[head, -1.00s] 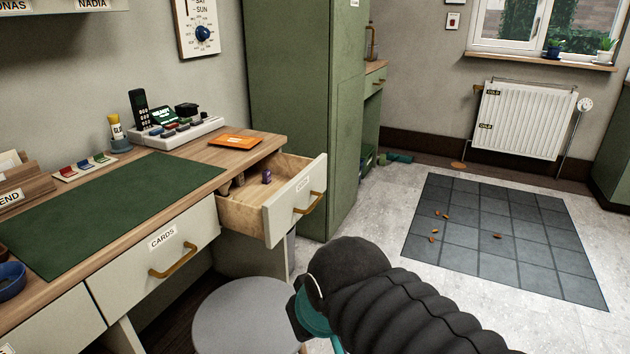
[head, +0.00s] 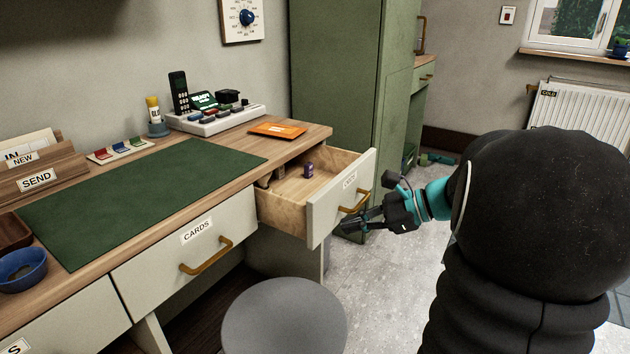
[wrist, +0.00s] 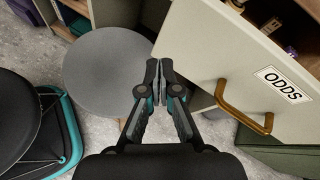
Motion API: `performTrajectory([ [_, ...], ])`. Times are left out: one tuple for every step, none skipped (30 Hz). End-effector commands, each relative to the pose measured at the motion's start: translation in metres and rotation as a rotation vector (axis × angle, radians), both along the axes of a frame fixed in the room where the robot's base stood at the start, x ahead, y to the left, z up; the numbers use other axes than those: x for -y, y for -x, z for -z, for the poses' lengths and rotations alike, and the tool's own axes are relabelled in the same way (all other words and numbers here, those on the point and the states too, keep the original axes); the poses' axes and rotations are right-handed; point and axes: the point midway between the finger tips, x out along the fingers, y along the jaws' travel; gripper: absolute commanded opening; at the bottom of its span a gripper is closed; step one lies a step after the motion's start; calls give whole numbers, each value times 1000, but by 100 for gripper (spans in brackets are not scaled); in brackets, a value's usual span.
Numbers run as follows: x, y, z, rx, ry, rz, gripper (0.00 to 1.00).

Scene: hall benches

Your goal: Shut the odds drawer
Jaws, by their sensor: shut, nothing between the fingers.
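The odds drawer (head: 322,222) stands pulled out at the right end of the desk, with a purple item (head: 309,170) inside. Its pale front carries a brass handle (head: 355,203). In the wrist view the front (wrist: 225,50) shows the ODDS label (wrist: 280,84) and the handle (wrist: 243,108). My gripper (head: 346,224) is shut and empty, in front of the drawer front near its lower part. In the wrist view my gripper's fingertips (wrist: 160,68) are together, left of the handle and beside the front's edge. I cannot tell whether they touch the front.
A round grey stool (head: 285,318) stands below the desk, left of my gripper. The shut cards drawer (head: 150,262) is to the left. A green cabinet (head: 335,75) stands behind the odds drawer. Pale floor (head: 385,290) is open to the right.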

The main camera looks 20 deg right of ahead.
Motion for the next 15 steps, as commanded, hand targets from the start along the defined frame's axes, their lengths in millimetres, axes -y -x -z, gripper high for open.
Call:
performTrajectory([
  [29, -10, 6, -11, -98, 79, 0],
  [44, -14, 6, -12, -154, 119, 0],
  [64, -20, 6, -9, -224, 170, 0],
  [79, -22, 6, -8, -274, 206, 0],
  [93, -25, 5, -3, -320, 237, 0],
  [111, -27, 6, 4, -376, 276, 0],
  [123, -27, 6, 8, -415, 301, 0],
  [134, -28, 7, 14, -448, 324, 0],
  [147, -28, 7, 21, -488, 348, 0],
  [156, -28, 7, 27, -513, 366, 0],
  [163, -27, 7, 32, -533, 378, 0],
  [171, -27, 7, 37, -557, 392, 0],
  [175, -26, 7, 40, -569, 399, 0],
  [178, -27, 7, 43, -579, 405, 0],
  [180, -27, 7, 46, -588, 410, 0],
])
